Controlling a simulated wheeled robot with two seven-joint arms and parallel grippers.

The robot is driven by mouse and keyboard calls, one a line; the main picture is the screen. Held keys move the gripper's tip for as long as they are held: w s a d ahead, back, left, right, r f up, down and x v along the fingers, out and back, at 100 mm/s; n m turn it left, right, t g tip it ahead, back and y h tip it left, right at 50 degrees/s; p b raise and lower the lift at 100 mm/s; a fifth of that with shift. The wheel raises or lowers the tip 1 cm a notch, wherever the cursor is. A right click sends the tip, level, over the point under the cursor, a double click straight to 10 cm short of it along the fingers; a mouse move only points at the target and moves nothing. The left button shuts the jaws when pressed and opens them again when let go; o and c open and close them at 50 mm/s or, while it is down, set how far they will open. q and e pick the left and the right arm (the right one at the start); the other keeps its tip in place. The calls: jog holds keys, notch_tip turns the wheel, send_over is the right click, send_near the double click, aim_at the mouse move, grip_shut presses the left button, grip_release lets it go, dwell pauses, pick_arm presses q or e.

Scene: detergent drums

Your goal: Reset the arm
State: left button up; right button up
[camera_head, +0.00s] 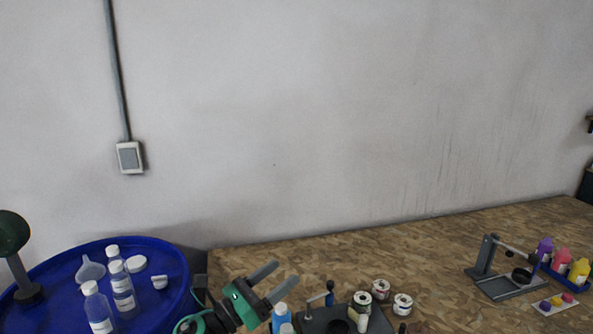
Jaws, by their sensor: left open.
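My left gripper (284,274) shows at the bottom, left of centre, over the near left part of the wooden bench. It has a green body and two grey fingers that point up and to the right. The fingers are apart and nothing shows between them. My right gripper is not in view.
A blue drum (62,262) at the lower left bears several bottles, including a clear one (122,286), and a small funnel (90,270). On the bench (420,255) stand white spools (403,304), a grey stand (500,285) and coloured bottles (562,262). The middle is clear.

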pick_arm(q)
jog(key=s+a+f+n+t+y, duration=0.1)
jog(key=s+a+f+n+y, duration=0.55)
jog(key=n, duration=0.95)
jog(key=s+a+f+n+t+y, duration=0.1)
jog(key=s+a+f+n+y, duration=0.3)
jog(key=a+f+n+y, duration=0.85)
jog(key=s+f+n+g+h, duration=0.1)
jog(key=s+f+n+g, duration=0.3)
jog(key=s, duration=0.4)
jog(key=s+f+n+g, duration=0.25)
jog(key=s+n, duration=0.25)
jog(key=s, duration=0.3)
jog(key=s+f+n+g+h, duration=0.1)
jog(key=s+f+n+g, duration=0.1)
jog(key=s+n+g, duration=0.45)
notch_tip(320, 180, down, 30)
jog(key=s+m, duration=0.2)
jog(key=s+a+f+b, duration=0.1)
jog(key=s+a+f, duration=0.2)
jog(key=s+f, duration=1.6)
notch_tip(320, 180, down, 4)
jog(key=shift+s+r+g+y+b, duration=0.1)
jog(key=shift+s+g+y+b, duration=0.1)
jog(key=shift+g+y+b, duration=0.15)
